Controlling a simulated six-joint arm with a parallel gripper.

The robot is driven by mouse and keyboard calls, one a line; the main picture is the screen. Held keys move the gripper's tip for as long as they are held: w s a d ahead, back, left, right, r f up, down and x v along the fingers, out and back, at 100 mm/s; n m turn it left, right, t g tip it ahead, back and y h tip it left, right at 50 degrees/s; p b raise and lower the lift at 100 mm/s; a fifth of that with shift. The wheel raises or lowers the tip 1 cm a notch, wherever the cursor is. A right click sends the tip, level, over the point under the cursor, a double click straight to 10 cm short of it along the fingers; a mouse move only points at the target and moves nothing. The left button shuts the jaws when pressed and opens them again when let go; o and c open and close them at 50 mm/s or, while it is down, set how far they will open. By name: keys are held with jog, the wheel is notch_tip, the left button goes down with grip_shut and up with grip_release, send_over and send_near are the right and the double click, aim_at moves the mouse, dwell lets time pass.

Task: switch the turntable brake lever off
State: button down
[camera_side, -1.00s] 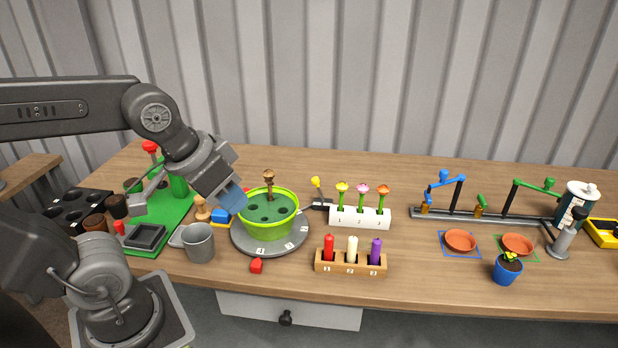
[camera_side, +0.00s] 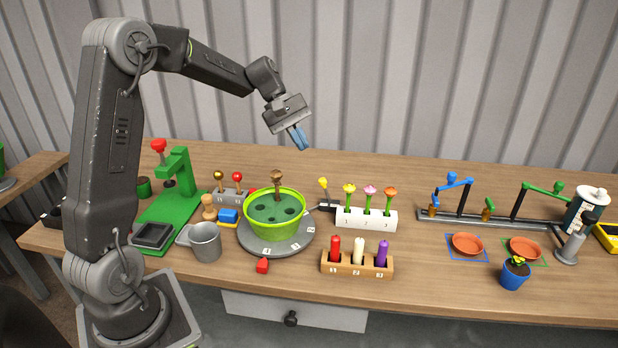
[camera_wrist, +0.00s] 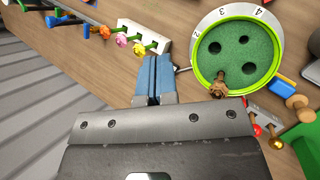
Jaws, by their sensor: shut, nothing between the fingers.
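A grey turntable (camera_side: 275,249) with number marks bears a bright green pot (camera_side: 273,228); both also show in the wrist view, as a turntable rim (camera_wrist: 230,11) and pot (camera_wrist: 199,55). A yellow-tipped stalk (camera_side: 323,184) on a small dark base stands at the turntable's back right; I cannot tell whether it is the brake lever. A small red piece (camera_side: 262,266) lies at the turntable's front edge. My gripper (camera_side: 301,141) is shut and empty, high above and behind the pot. Its blue fingers (camera_wrist: 155,75) point down beside the pot in the wrist view.
Left are a grey mug (camera_side: 206,242), a green press (camera_side: 178,190) and two knobbed levers (camera_side: 228,185). The air around my gripper is clear.

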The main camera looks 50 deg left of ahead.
jog(key=w+a+f+n+t+h, duration=0.1)
jog(key=a+f+n+t+h, duration=0.1)
jog(key=a+f+n, duration=0.3)
jog(key=w+a+f+n+t+h, duration=0.1)
jog(key=a+f+n+t+h, duration=0.1)
jog(key=a+f, duration=0.8)
jog(key=a+n+t, duration=0.1)
jog(key=a+n, duration=0.1)
jog(key=a, duration=0.4)
jog(key=shift+w+f+n, duration=0.35)
jog(key=shift+w+n, duration=0.05)
jog(key=shift+d, duration=0.2)
jog(key=x, duration=1)
jog(key=shift+f, duration=0.1)
jog(key=shift+w+d+r, duration=0.25)
jog(key=shift+w+d, duration=0.05)
jog(key=shift+d, duration=0.2)
jog(key=shift+w+d+r, duration=0.25)
jog(key=shift+w+d, duration=0.05)
jog(key=shift+d, duration=0.2)
jog(key=shift+w+d+r, duration=0.25)
jog(key=shift+w+d, duration=0.1)
jog(key=shift+d, duration=0.2)
jog(key=shift+w+d+r+g+y, duration=0.15)
jog(key=shift+g+y, duration=0.15)
